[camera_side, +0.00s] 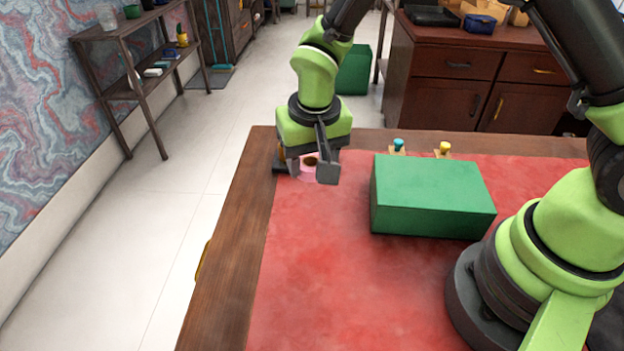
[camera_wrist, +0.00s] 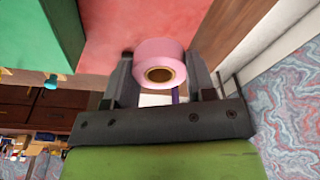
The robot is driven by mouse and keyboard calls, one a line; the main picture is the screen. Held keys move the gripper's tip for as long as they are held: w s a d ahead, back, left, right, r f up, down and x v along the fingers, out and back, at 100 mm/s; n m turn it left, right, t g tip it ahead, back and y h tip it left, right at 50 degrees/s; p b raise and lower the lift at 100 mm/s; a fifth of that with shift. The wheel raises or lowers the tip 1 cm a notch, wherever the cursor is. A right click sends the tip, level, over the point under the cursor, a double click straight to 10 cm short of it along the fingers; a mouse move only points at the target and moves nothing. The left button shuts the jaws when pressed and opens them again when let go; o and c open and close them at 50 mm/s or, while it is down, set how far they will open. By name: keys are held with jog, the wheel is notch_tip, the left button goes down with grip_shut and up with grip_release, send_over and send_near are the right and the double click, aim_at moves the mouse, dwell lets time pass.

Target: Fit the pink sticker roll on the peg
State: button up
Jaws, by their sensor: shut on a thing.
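The pink sticker roll (camera_side: 308,174) is between the fingers of my gripper (camera_side: 308,166), over the mat's far left corner in the side view. In the wrist view my gripper (camera_wrist: 160,78) is shut on the pink roll (camera_wrist: 160,52), whose brown core hole faces the camera. Two small posts stand beyond the green box in the side view, one with a blue top (camera_side: 398,144) and one with a yellow top (camera_side: 444,148). Their lower parts are partly hidden, and I cannot tell which is the task's peg. A teal-topped post (camera_wrist: 51,81) shows at the left of the wrist view.
A large green box (camera_side: 432,195) stands on the red mat (camera_side: 330,280), between my base and the posts. It also fills the upper left of the wrist view (camera_wrist: 40,35). The desk's wooden edge (camera_side: 225,260) runs along the left. The mat's front left area is clear.

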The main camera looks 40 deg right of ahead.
jog(key=w+d, duration=0.2)
jog(key=d, duration=0.1)
jog(key=w+d, duration=0.3)
jog(key=d, duration=0.1)
jog(key=w+d, duration=0.3)
jog(key=shift+w+d, duration=0.15)
jog(key=shift+d, duration=0.15)
jog(key=shift+d+f, duration=0.1)
jog(key=shift+d, duration=0.05)
jog(key=shift+f, duration=2.1)
jog(key=shift+f, duration=1.95)
jog(key=o, duration=1)
jog(key=shift+r, duration=4.05)
